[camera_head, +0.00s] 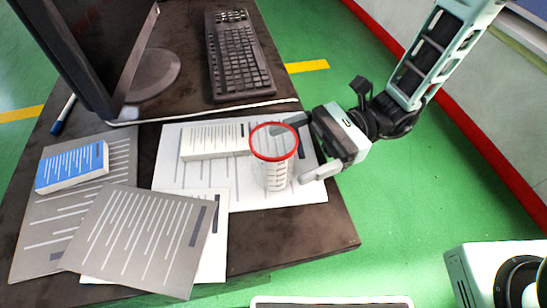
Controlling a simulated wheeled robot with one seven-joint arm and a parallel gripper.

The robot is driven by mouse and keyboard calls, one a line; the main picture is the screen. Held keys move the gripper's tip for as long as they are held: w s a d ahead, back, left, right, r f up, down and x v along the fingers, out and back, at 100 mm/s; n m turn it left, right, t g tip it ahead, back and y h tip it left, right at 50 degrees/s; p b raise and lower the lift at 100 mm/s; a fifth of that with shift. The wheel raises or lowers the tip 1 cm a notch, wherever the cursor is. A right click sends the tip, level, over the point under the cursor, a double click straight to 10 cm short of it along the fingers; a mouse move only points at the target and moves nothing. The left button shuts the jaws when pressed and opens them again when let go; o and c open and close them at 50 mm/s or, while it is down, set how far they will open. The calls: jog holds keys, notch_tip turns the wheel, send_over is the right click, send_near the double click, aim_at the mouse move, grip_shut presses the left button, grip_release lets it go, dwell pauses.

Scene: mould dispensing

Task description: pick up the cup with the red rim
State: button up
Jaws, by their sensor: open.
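The cup with the red rim (273,160) is clear, with markings down its side. It stands upright on a white printed sheet (235,202) near the right edge of the dark table. My gripper (303,150) comes in from the right, low over the table edge. Its two fingers are apart, one behind the cup and one at its right front. The far fingertip is partly hidden behind the cup's rim. I cannot tell whether either finger touches the cup.
A keyboard (237,57) and a monitor (85,45) stand at the back of the table (290,242). A white block (213,141) lies left of the cup. Grey sheets (140,240) and a blue-topped box (72,166) lie at the left. A white machine (490,277) is at the lower right.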

aim_at(255, 165)
jog(key=x, duration=0.6)
jog(key=shift+s+a, duration=0.1)
jog(key=shift+a, duration=0.1)
jog(key=shift+c, duration=0.4)
jog(key=c, duration=1)
